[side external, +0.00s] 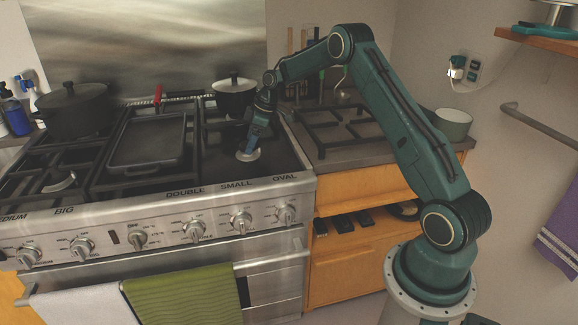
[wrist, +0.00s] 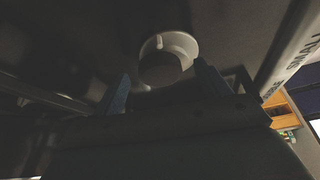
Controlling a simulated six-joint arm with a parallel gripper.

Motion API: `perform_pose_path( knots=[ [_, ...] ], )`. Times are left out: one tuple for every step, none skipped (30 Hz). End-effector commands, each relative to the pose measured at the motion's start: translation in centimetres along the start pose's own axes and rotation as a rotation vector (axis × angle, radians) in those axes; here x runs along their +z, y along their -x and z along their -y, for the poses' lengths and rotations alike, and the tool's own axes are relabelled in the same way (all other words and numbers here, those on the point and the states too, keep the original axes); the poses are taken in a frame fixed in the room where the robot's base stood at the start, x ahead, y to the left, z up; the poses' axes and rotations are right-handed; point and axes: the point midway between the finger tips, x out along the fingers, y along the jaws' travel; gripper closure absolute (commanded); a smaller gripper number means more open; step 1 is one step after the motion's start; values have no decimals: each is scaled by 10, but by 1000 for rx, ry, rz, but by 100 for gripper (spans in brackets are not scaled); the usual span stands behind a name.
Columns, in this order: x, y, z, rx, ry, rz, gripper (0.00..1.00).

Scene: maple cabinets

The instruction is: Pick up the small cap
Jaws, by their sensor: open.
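A small round burner piece, pale ring with a dark disc in its middle, shows in the wrist view (wrist: 180,42); the dark disc (wrist: 162,69) looks like the small cap, but I cannot tell it surely from a hollow. In the side view the pale ring (side external: 248,156) lies on the cooktop behind the front edge, near the SMALL label. My gripper (side external: 250,146) points down right over it. In the wrist view my gripper (wrist: 163,84) is open, with one blue finger on each side of the disc. I cannot tell whether the fingers touch it. The gripper hides part of the ring.
A black griddle pan (side external: 149,141) sits left of my gripper and a lidded pot (side external: 235,95) stands behind it. A large dark pot (side external: 74,108) stands at the back left. Black grates (side external: 335,127) lie to the right. A pale ring (side external: 60,182) lies on the left burner.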

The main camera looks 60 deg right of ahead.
Motion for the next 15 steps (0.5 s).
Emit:
perform_pose_path(
  knots=[
    [0,0,0,0,0,0,25],
    [0,0,0,0,0,0,25],
    [0,0,0,0,0,0,25],
    [0,0,0,0,0,0,25],
    [0,0,0,0,0,0,25],
    [0,0,0,0,0,0,25],
    [0,0,0,0,0,0,25],
    [0,0,0,0,0,0,25],
    [0,0,0,0,0,0,25],
    [0,0,0,0,0,0,25],
    [0,0,0,0,0,0,25],
    [0,0,0,0,0,0,25],
    [0,0,0,0,0,0,25],
    [0,0,0,0,0,0,30],
    [0,0,0,0,0,0,38]
  ],
)
